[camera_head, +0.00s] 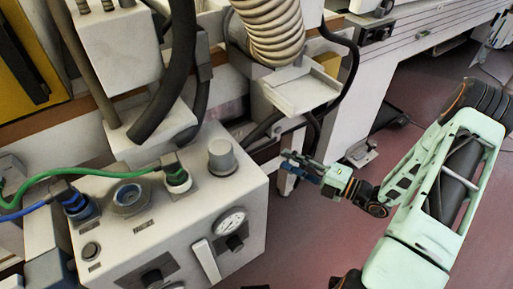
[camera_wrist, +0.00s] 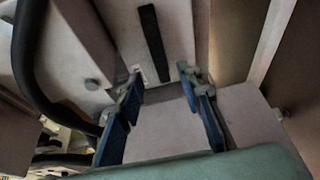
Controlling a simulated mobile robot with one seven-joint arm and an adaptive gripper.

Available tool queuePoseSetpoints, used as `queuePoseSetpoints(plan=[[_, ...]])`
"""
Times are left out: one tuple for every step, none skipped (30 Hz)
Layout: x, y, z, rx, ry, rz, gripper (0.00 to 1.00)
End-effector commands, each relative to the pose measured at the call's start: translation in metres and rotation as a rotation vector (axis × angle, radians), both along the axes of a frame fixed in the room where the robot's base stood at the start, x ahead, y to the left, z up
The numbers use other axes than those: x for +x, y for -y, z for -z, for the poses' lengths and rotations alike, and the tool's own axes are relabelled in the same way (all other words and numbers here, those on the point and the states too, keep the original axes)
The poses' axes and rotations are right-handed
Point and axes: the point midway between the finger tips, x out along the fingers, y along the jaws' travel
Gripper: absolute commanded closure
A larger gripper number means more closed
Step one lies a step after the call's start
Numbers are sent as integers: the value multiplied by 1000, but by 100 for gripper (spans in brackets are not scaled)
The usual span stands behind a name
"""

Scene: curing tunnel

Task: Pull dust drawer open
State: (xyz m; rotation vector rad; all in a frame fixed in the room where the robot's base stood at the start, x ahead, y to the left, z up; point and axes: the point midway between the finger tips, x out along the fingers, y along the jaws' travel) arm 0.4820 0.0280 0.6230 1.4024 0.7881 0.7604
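My gripper (camera_wrist: 160,76) is open in the wrist view, with its two blue-padded fingers apart and nothing between them. Beyond the fingertips is a pale front panel (camera_wrist: 182,28) with a dark bar (camera_wrist: 153,43) on it, which looks like the dust drawer and its handle. The bar lies ahead of the gap between the fingers, and I see no grip on it. In the head view my gripper (camera_head: 293,162) is low, below and beside the pale housing under a ribbed hose. The drawer front cannot be made out clearly there.
The ribbed hose (camera_head: 272,28) runs down to a pale ledge (camera_head: 300,91) above my gripper. A control box (camera_head: 165,215) with a gauge, knobs and green and blue cables stands at the left. A dark cable (camera_wrist: 25,65) curves at the wrist view's left. Reddish floor (camera_head: 310,240) is open below.

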Motion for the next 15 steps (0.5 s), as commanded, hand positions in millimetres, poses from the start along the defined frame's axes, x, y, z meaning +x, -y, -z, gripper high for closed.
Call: queuePoseSetpoints(plan=[[0,-1,1,18,1,8,67],[1,-1,1,25,2,10,67],[1,-3,1,31,4,12,67],[2,-4,1,33,4,13,67],[3,-6,1,34,5,12,67],[5,-10,1,34,5,11,67],[7,-13,1,34,5,10,67],[10,-17,1,33,5,10,67],[13,-23,2,33,5,8,67],[16,-27,2,33,5,8,67],[19,-32,2,32,6,9,67],[24,-39,2,31,5,7,67],[27,-44,2,31,5,8,67],[30,-49,3,31,5,7,67],[35,-55,3,31,5,8,67]])
